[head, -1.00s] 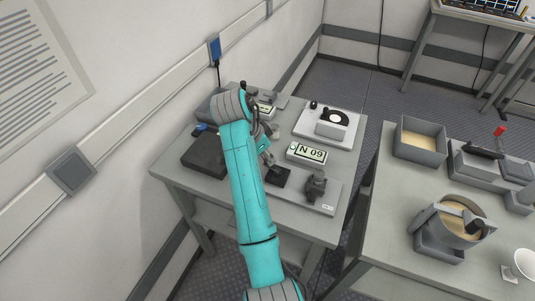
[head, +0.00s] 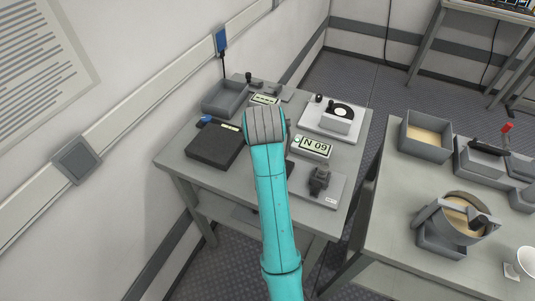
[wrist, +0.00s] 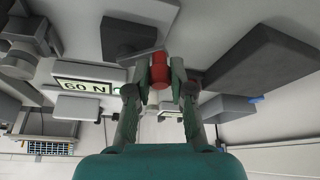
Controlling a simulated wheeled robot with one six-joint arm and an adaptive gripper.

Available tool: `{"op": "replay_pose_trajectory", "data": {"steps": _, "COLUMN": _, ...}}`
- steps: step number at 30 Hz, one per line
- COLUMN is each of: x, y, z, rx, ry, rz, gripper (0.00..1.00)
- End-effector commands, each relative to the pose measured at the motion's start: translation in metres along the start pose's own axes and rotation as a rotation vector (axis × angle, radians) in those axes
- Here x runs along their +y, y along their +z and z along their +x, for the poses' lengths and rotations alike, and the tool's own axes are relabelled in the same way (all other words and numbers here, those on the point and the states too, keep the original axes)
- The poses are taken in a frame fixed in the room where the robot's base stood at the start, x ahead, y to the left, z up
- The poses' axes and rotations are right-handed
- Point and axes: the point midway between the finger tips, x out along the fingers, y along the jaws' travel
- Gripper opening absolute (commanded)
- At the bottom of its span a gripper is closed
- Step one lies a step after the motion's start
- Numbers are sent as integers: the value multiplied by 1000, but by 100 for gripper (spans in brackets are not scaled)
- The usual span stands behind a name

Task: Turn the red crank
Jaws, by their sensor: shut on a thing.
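In the wrist view, a red cylindrical part (wrist: 158,68), which looks like the grip of the red crank, sits between the two fingers. My gripper (wrist: 160,82) is shut on it, with a finger on each side. A dark grey block (wrist: 130,38) is close beside the red part. In the head view my teal arm covers my gripper and the red part, so the crank's angle cannot be told there.
The N 09 display (head: 313,147) stands right of my arm, and it shows upside down in the wrist view (wrist: 88,86). A black box (head: 214,147) lies left. A white device with a dial (head: 334,117) stands behind. A second table (head: 385,230) with a red-tipped lever (head: 507,128) is at right.

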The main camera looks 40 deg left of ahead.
Motion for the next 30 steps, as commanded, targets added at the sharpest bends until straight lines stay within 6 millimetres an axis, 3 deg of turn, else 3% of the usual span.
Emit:
{"op": "replay_pose_trajectory", "data": {"steps": 18, "x": 15, "y": 18, "z": -7, "rx": -2, "ry": -218, "rz": -523, "gripper": 0}}
{"op": "replay_pose_trajectory", "data": {"steps": 30, "x": 23, "y": 23, "z": -9, "rx": -3, "ry": -306, "rz": -734, "gripper": 0}}
